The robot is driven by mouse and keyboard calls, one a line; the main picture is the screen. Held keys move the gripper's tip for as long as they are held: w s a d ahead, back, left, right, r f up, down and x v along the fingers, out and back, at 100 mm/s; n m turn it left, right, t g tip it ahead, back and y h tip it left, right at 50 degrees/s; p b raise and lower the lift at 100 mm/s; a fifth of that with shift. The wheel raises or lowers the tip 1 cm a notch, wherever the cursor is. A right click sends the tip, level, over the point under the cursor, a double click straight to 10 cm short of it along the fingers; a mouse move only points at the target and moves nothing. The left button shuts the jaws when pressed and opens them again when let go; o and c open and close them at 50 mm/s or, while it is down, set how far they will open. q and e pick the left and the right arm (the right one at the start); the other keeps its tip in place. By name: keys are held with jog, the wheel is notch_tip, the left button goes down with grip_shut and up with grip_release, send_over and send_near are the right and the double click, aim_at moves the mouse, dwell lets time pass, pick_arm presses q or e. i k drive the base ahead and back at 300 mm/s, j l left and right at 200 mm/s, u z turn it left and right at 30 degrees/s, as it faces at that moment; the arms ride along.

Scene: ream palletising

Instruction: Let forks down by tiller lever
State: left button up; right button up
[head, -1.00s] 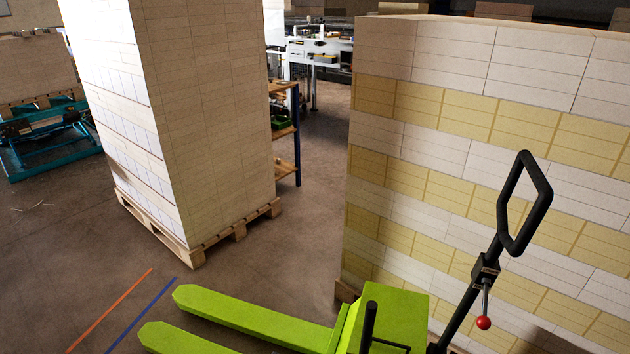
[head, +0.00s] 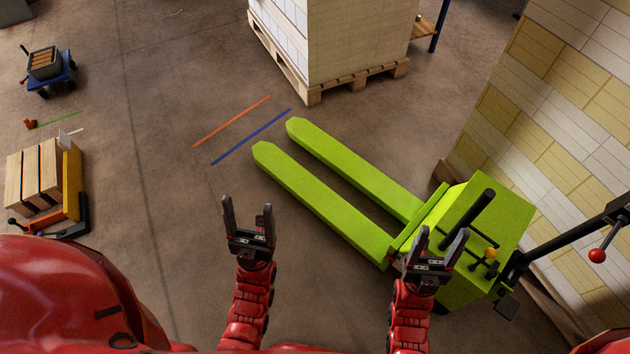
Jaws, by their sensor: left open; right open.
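The green pallet truck (head: 462,222) stands at the right, its two forks (head: 330,200) pointing to the upper left with nothing on them. Its black tiller (head: 560,238) reaches to the right edge, and the handle loop is out of view. A lever with a red ball knob (head: 597,255) sticks out from the tiller. My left gripper (head: 247,212) is open and empty, left of the forks. My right gripper (head: 444,243) is open and empty, in front of the truck's body in the picture. It is well left of the red knob.
A stack of reams on a wooden pallet (head: 330,85) stands beyond the fork tips. A yellow and white stack (head: 570,110) rises behind the truck. Orange (head: 232,121) and blue (head: 250,137) floor lines lie near the fork tips. Floor at the left centre is clear.

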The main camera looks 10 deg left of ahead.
aim_at(597, 256)
jog(key=z, duration=1.7)
